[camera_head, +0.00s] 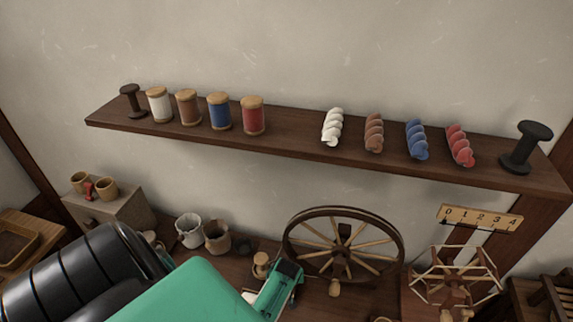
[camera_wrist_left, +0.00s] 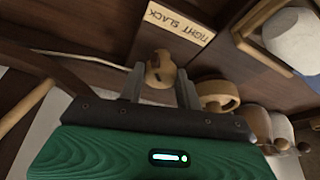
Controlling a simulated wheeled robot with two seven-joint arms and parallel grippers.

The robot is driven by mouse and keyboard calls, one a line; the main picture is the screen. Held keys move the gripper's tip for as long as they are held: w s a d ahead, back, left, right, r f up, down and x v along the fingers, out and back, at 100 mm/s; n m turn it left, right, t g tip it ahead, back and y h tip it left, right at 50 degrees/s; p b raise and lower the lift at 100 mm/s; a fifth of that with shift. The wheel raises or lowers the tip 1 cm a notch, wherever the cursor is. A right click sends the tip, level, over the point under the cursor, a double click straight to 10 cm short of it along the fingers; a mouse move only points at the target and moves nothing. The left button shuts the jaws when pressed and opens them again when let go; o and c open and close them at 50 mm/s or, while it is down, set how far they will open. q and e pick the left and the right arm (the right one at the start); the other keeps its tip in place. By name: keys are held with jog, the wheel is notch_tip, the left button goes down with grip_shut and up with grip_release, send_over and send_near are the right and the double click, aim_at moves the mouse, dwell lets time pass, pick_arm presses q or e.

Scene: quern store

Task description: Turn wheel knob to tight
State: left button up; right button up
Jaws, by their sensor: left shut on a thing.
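The wooden knob (camera_wrist_left: 160,68) shows in the left wrist view, between the two grey fingers of my left gripper (camera_wrist_left: 158,88), which is shut on it. A pale label plate (camera_wrist_left: 178,22) reading TIGHT and SLACK, upside down in this view, lies just beyond the knob. Which word the knob faces cannot be told. In the head view the green left gripper (camera_head: 283,283) reaches down beside the spoked spinning wheel (camera_head: 305,220); its fingertips and the held knob are not clear there. My right gripper is not in view.
A dark wall shelf (camera_head: 290,140) above holds several thread spools (camera_head: 219,112) and twisted skeins (camera_head: 416,139). A number plate (camera_head: 480,217) and a wooden frame reel (camera_head: 455,272) stand right of the wheel. Small pots (camera_head: 190,231) stand to its left. A wooden ring (camera_wrist_left: 217,95) sits near the knob.

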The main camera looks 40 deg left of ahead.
pick_arm(q)
jog(key=m, duration=0.1)
jog(key=m+h+p, duration=0.1)
jog(key=shift+a+r+m+p, duration=0.15)
jog(key=shift+r+m+p, duration=0.05)
jog(key=shift+m+p, duration=0.1)
jog(key=shift+s+m+t+p, duration=0.1)
jog(key=shift+m+t+p, duration=0.25)
jog(key=shift+m, duration=0.55)
jog(key=shift+a+f+m+h, duration=0.1)
jog(key=shift+m+h, duration=0.4)
jog(key=shift+m, duration=0.3)
jog(key=shift+f+m+t+h, duration=0.1)
jog(key=shift+m+t+h, duration=0.25)
jog(key=shift+m, duration=0.55)
jog(key=shift+m+h, duration=0.25)
jog(key=shift+m, duration=0.25)
jog(key=o, duration=1)
jog(key=shift+c, duration=0.2)
